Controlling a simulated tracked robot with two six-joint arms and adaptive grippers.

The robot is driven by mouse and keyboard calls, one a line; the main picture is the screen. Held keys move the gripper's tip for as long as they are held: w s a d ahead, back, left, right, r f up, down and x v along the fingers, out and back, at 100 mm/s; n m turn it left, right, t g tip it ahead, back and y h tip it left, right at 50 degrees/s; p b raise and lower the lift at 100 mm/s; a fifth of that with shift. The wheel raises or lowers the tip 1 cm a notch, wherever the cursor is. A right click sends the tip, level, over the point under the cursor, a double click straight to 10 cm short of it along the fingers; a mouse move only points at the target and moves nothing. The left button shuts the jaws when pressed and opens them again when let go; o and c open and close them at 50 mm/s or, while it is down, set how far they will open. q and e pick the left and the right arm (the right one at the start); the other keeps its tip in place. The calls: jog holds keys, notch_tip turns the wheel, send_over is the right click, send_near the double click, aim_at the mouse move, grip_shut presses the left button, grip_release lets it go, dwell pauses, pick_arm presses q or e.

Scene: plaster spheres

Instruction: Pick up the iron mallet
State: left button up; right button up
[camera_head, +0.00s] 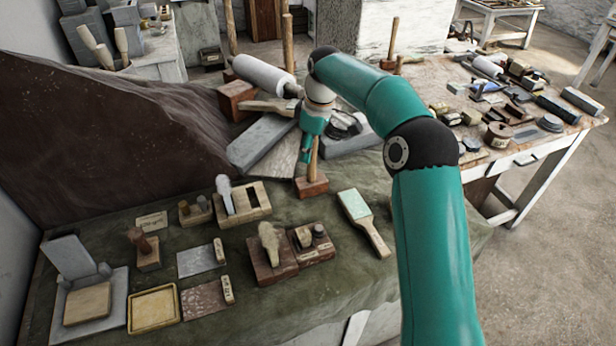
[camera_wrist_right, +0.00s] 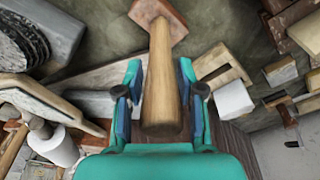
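An upright wooden handle (camera_head: 313,160) rises from a reddish-brown block head (camera_head: 312,187) standing on the green cloth. It looks like a mallet standing on its head; I cannot tell whether any part is iron. My right gripper (camera_head: 307,150) is at the handle, pointing down. In the right wrist view, the handle (camera_wrist_right: 163,85) lies between the fingers of my right gripper (camera_wrist_right: 161,80), with its head (camera_wrist_right: 158,12) beyond the tips. The fingers look open, with narrow gaps beside the handle. My left gripper is not in view.
Grey stone slabs (camera_head: 262,140) and a white roller (camera_head: 262,75) lie close behind and left. A flat brush (camera_head: 363,222) lies to the right. Small blocks and tools, including a wooden tray (camera_head: 243,205), cover the cloth in front. A cluttered table (camera_head: 540,150) stands at right.

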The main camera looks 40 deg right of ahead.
grip_shut()
jog(key=shift+w+r, duration=0.1)
jog(key=shift+r, duration=0.05)
